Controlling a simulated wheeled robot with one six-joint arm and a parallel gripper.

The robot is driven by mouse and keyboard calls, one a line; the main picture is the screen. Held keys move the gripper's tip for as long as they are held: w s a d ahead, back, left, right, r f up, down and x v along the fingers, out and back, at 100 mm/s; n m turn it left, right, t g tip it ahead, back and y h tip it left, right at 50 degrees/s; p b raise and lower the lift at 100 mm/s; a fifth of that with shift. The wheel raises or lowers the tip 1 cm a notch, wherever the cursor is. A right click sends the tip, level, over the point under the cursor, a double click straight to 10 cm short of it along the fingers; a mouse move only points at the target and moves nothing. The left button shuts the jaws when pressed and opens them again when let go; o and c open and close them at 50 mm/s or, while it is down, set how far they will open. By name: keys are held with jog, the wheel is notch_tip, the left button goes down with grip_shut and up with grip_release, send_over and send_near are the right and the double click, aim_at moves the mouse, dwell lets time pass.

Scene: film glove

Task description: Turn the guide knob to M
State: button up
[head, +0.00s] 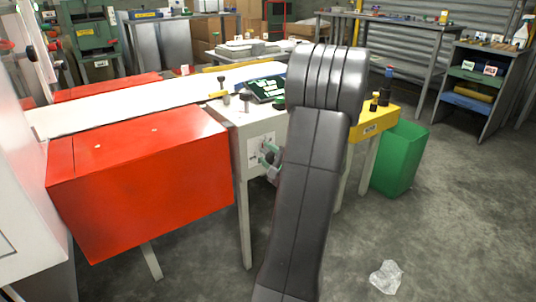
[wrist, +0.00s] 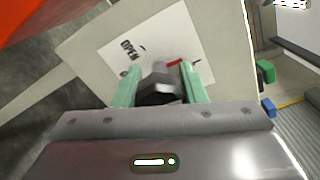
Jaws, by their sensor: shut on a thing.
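The guide knob (wrist: 160,92) is dark and sits on a white label plate (wrist: 150,42) on the pale machine panel. The plate reads OPEN at its left and carries a short red mark just right of the knob. I cannot make out an M; part of the plate is hidden. My gripper (wrist: 161,84) has its green fingers on both sides of the knob and is shut on it. In the head view my gripper (head: 268,155) is at the label plate (head: 260,150) on the machine's front panel (head: 245,133), partly hidden by my arm.
A large red box-shaped cover (head: 150,175) stands left of the panel. A green bin (head: 400,160) and a yellow block (head: 375,123) are to the right. Clear plastic (head: 386,277) lies on the floor at the front right, where the concrete is otherwise open.

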jog(key=m+p, duration=0.2)
jog(key=m, duration=0.3)
jog(key=shift+r+m, duration=0.1)
jog(key=shift+m, duration=0.3)
jog(key=shift+m+p, duration=1.4)
jog(key=shift+m, duration=0.6)
jog(key=o, duration=1)
jog(key=shift+d, duration=0.1)
jog(key=p+v, duration=0.2)
jog(key=v, duration=1.1)
jog(key=shift+s+d, duration=0.2)
jog(key=shift+s, duration=0.1)
